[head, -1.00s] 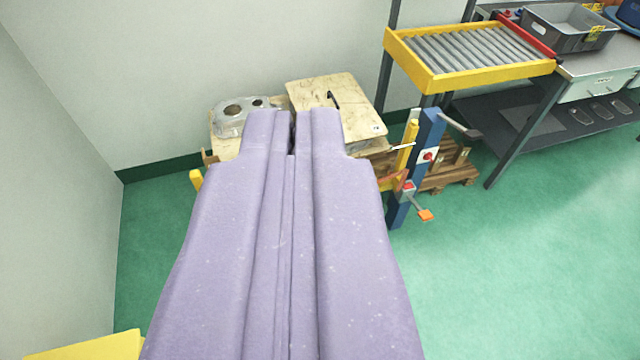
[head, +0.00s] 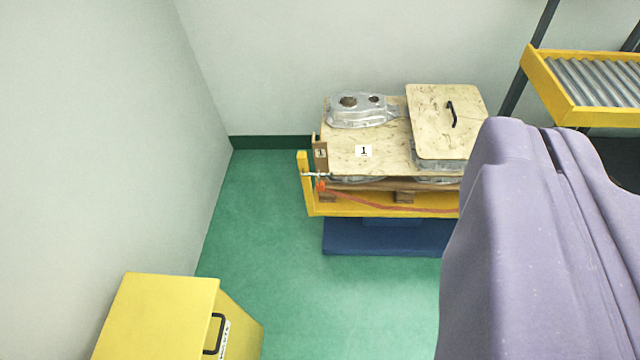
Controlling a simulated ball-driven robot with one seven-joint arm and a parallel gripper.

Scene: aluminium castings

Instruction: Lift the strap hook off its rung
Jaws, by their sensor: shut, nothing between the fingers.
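A small orange strap hook (head: 320,185) is at the left front corner of the loaded pallet stand, beside a short yellow post (head: 306,190). It appears to hang at a thin silver rung (head: 313,174) near the post; the exact contact is too small to tell.
A wooden board (head: 385,158) marked 1 carries an aluminium casting (head: 360,110) and a second board with a black handle (head: 440,135). A blue base (head: 370,238) lies below. A yellow box (head: 150,315) stands front left. A roller table (head: 580,100) is at right. Green floor between is clear.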

